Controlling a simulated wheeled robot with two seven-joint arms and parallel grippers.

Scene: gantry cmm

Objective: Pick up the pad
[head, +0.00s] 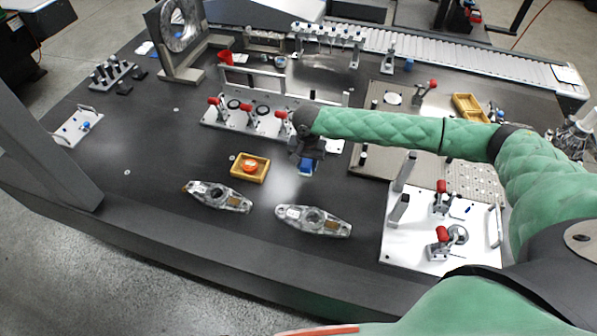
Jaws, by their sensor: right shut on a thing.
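My right arm reaches in from the right over the dark table. Its gripper (306,159) points down and is shut on a small blue block-like piece, which I take to be the pad (306,167). The jaws partly hide the pad. From this angle I cannot tell how far it is above the table. My left gripper is not in view.
A yellow tray (263,178) with an orange round thing in it stands left of the gripper. Two metal castings (234,200) (333,228) lie in front. A white fixture plate (411,256) stands at right. A clamp fixture (216,124) stands behind.

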